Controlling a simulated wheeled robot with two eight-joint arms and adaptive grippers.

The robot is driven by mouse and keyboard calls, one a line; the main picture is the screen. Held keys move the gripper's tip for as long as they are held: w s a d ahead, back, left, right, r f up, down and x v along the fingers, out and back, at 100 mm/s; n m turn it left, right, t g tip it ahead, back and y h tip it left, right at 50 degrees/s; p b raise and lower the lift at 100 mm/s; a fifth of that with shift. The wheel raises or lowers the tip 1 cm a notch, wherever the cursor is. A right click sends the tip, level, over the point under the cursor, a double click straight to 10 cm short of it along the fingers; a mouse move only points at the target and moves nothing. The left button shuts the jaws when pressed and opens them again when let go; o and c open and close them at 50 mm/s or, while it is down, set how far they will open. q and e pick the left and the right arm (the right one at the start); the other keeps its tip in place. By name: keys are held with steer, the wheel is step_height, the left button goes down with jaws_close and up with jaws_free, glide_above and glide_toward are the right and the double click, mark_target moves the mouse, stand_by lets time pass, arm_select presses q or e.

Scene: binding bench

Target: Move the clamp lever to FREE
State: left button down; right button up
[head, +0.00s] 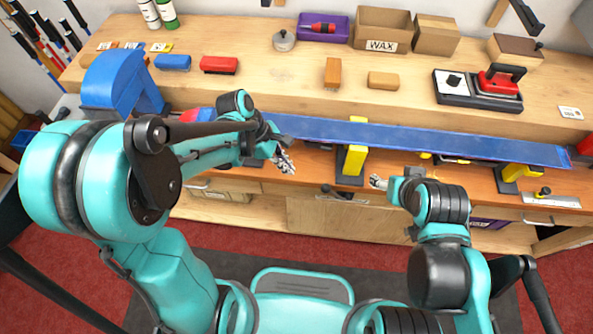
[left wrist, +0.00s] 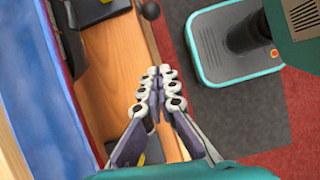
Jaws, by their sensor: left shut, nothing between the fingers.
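A dark lever with a round black knob (head: 326,188) sticks out at the front edge of the bench, below the middle yellow-and-black support; I take it to be the clamp lever. A black knob (left wrist: 150,10) also shows at the top of the left wrist view, beyond my fingertips. Its markings are too small to read. My left gripper (head: 287,162) is shut and empty over the bench's front edge, left of the knob and apart from it. Its fingers meet in the left wrist view (left wrist: 158,88). My right gripper (head: 378,182) is to the right of the knob; its finger opening is unclear.
A long blue ski (head: 420,138) lies across the supports (head: 352,160) behind both grippers. A waxing iron (head: 498,82), brushes (head: 219,65) and boxes (head: 382,30) stand farther back. The space in front of the bench edge is open floor.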

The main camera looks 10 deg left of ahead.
arm_select(q)
steer(key=b+x, duration=0.3)
steer(key=x, duration=0.6)
steer(key=shift+d+b, duration=0.1)
steer(key=shift+b, duration=0.25)
steer(key=shift+s+d+r, duration=0.1)
steer(key=shift+d+r, duration=0.15)
steer(key=shift+d, duration=0.35)
steer(key=shift+s+d+r, duration=0.1)
steer(key=shift+d+r, duration=0.15)
steer(key=shift+d, duration=0.35)
steer(key=shift+d+r, duration=0.15)
steer(key=shift+d, duration=0.4)
arm_select(e)
steer(key=shift+f, duration=2.3)
arm_select(q)
steer(key=shift+r, duration=0.1)
arm_select(e)
steer(key=shift+r, duration=0.1)
